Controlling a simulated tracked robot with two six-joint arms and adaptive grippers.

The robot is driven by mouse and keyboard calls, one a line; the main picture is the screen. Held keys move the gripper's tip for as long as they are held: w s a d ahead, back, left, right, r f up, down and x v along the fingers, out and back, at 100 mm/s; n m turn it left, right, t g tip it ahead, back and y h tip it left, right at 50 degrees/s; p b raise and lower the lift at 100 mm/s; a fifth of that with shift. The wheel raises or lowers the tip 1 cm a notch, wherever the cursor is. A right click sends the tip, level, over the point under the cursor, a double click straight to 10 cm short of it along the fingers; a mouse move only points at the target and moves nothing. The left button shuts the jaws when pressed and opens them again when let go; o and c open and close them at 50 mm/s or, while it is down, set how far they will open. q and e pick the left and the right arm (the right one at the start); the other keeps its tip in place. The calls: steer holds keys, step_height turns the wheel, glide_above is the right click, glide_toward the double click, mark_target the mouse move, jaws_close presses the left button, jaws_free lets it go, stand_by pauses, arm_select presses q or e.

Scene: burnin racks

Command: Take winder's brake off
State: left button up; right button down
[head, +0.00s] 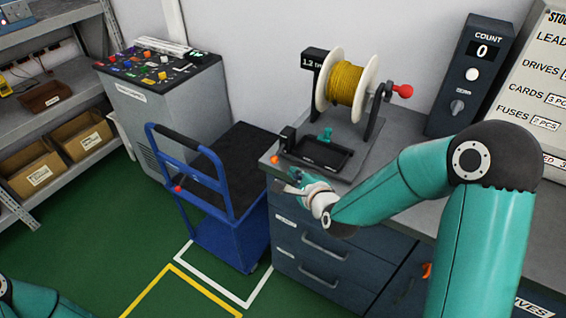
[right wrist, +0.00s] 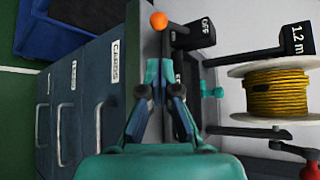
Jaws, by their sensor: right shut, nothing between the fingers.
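The winder's spool of yellow wire (head: 347,84) stands on the bench in the head view, and it also shows at the right of the right wrist view (right wrist: 277,94). The brake's orange ball knob (head: 275,159) sits at the front left corner of the winder base, beside a black block (head: 288,138). In the right wrist view the orange knob (right wrist: 158,20) is beyond the fingertips, near a block marked OFF (right wrist: 204,27). My right gripper (head: 280,184) is shut and empty, just below the knob and apart from it. My left gripper is out of view.
The winder has a red crank knob (head: 402,91), a black tray (head: 317,153) and a small teal part (head: 325,135). A counter box reading 0 (head: 472,75) stands right. Drawers (head: 312,238) are below; a blue trolley (head: 228,232) stands left.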

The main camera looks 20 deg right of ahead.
mark_target(285, 170)
arm_select(q)
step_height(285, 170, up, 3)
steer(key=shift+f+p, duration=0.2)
steer(key=shift+p, duration=0.95)
arm_select(e)
steer(key=x, duration=0.8)
steer(key=shift+w+f, duration=0.1)
steer(key=shift+w, duration=0.05)
